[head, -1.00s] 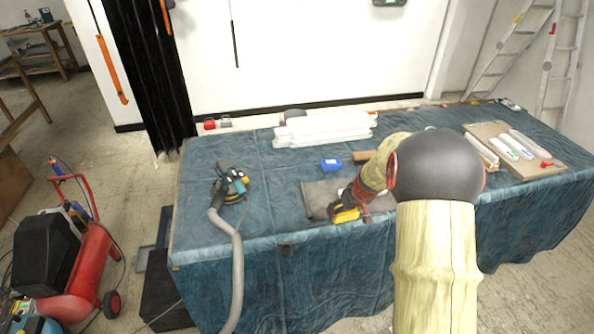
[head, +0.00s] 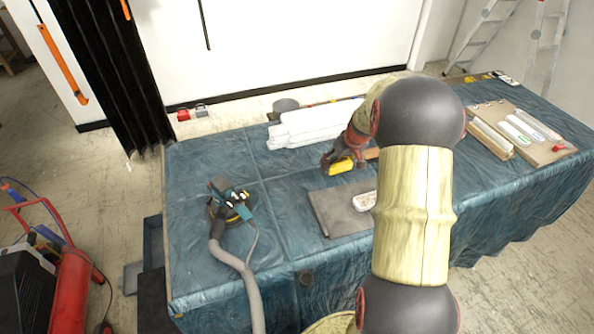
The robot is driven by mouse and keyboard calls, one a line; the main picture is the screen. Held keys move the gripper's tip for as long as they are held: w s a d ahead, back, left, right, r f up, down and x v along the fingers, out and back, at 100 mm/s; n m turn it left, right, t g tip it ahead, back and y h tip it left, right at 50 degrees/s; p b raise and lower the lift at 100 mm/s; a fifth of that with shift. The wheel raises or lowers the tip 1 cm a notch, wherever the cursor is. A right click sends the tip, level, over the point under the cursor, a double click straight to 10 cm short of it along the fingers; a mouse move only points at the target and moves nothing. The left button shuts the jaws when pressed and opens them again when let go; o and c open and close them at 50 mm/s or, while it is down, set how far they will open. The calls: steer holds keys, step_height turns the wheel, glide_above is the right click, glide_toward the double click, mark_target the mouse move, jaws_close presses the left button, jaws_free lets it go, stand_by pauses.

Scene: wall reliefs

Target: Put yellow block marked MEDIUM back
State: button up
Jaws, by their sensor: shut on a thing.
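The yellow block (head: 341,165) is in my gripper (head: 343,160), which is shut on it over the blue-covered table (head: 290,185), behind the grey cloth. The block's marking is too small to read. Whether it touches the table I cannot tell. No blue block shows now; my gripper covers the area where one lay. My arm hides part of the table's middle.
A sander (head: 228,203) with a hose is at left. A board (head: 530,140) with long pieces is at right.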

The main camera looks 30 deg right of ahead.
steer(key=w+a+f+b, duration=0.2)
steer(key=w+a+f, duration=0.2)
steer(key=w, duration=0.4)
steer(key=b, duration=0.1)
glide_toward(303, 176)
steer(key=shift+w+d+f, duration=0.2)
steer(key=shift+w+f, duration=0.2)
steer(key=shift+f, duration=0.05)
steer(key=shift+w+d+f, duration=0.2)
steer(key=shift+w+f, duration=0.15)
steer(key=shift+f, duration=0.1)
steer(key=shift+w+a+f+b, duration=0.15)
steer(key=shift+f+b, duration=0.3)
steer(key=shift+f, duration=0.55)
steer(key=shift+w+f+b, duration=0.2)
steer(key=shift+f+b, duration=0.25)
steer(key=shift+f, duration=0.5)
steer(key=shift+f, duration=0.2)
steer(key=o, duration=1.1)
steer(key=shift+r, duration=0.1)
